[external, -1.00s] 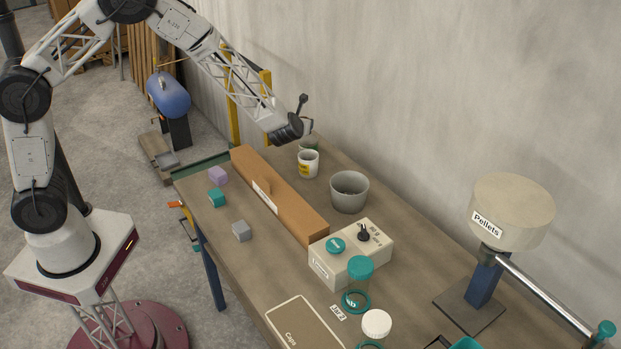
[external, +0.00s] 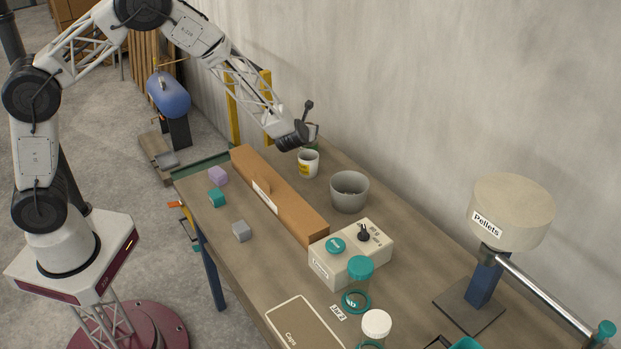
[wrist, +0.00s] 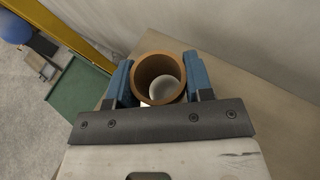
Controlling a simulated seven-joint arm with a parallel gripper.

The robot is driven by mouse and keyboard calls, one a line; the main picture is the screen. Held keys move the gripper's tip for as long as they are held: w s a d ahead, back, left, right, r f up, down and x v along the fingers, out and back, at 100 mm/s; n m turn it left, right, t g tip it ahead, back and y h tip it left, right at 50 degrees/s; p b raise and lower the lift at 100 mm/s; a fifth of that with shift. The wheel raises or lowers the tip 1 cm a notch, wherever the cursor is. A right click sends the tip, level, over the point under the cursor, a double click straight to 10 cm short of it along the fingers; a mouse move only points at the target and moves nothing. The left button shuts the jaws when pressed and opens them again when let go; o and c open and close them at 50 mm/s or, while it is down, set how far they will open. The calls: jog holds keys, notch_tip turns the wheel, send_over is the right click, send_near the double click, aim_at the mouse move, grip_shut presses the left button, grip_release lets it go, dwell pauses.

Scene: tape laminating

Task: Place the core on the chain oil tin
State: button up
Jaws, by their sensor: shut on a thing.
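The core, a brown open cardboard tube (wrist: 143,76), is held between the two blue fingers of my gripper (wrist: 160,82) in the wrist view. A pale round surface (wrist: 167,88) shows through its bore. In the external view my gripper (external: 311,133) is over the far end of the table, and the core cannot be made out there.
A long brown box (external: 283,201) lies to the left. The wall is close behind.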

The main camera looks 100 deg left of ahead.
jog(key=shift+f, duration=0.25)
jog(key=shift+f, duration=0.15)
jog(key=o, duration=0.9)
jog(key=shift+r, duration=0.2)
jog(key=shift+d+r, duration=0.25)
jog(key=shift+d, duration=0.35)
jog(key=v, duration=1)
jog(key=shift+s+d, duration=0.15)
jog(key=shift+d, duration=0.15)
